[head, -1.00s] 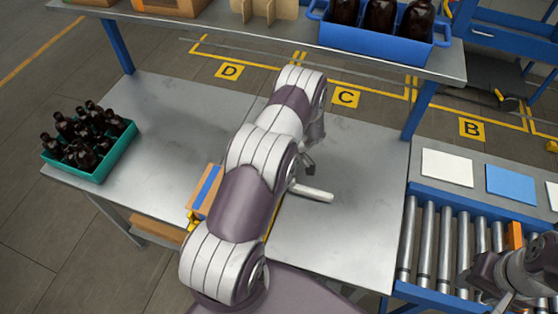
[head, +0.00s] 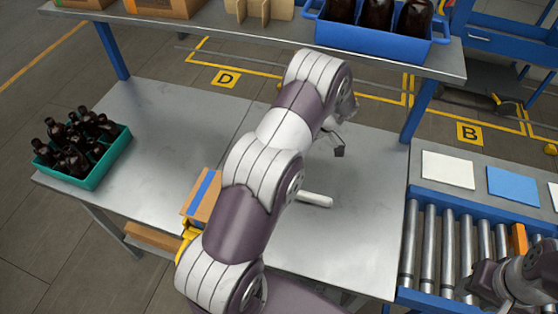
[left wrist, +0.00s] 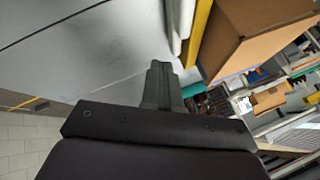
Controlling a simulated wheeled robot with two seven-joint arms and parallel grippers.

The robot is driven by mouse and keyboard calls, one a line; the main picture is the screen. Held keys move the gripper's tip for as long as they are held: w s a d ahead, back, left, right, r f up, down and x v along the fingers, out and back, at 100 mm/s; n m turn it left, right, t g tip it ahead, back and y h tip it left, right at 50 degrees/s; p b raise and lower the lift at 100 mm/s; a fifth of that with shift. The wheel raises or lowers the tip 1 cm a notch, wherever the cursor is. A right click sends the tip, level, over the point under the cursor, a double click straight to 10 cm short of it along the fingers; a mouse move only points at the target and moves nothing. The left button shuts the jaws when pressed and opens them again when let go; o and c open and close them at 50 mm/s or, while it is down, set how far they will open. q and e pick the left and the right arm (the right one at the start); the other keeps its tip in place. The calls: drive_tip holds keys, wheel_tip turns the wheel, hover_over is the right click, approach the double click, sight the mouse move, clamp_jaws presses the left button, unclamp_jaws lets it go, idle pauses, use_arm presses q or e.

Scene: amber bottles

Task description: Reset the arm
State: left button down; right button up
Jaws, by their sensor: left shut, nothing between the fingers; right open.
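My left arm reaches up across the middle of the head view and hides part of the table. Its gripper shows only as a small dark end (head: 338,148) beyond the arm, above the grey table (head: 370,225). In the left wrist view the left fingers (left wrist: 160,85) are together with nothing between them. A teal crate (head: 92,182) of amber bottles (head: 75,140) stands at the table's left end.
A cardboard box with blue tape (head: 203,190) and a pale bar (head: 316,200) lie close to the left arm. A raised shelf (head: 270,42) holds a blue crate (head: 385,36) with bottles. The roller conveyor (head: 425,245) is at right. The table between teal crate and arm is clear.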

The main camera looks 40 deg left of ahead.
use_arm(q)
drive_tip(key=w+m+t, duration=0.3)
drive_tip(key=w+t, duration=0.6)
drive_tip(key=w, duration=0.1)
drive_tip(key=s+d+r+m+h, duration=0.2)
drive_tip(key=s+d+m+h, duration=0.1)
drive_tip(key=d, duration=0.3)
drive_tip(key=s+d+r+m+h, duration=0.2)
drive_tip(key=s+d+m, duration=0.1)
drive_tip(key=d, duration=0.3)
drive_tip(key=s+d+r+m+g, duration=0.1)
drive_tip(key=s+r+m, duration=0.2)
drive_tip(key=s, duration=0.6)
drive_tip(key=s+d+r+m+g, duration=0.1)
drive_tip(key=s+r+m, duration=0.3)
drive_tip(key=s, duration=0.6)
drive_tip(key=shift+s+d+r+m+g+h, duration=0.3)
drive_tip(key=shift+m+g, duration=0.1)
drive_tip(key=shift+m, duration=0.2)
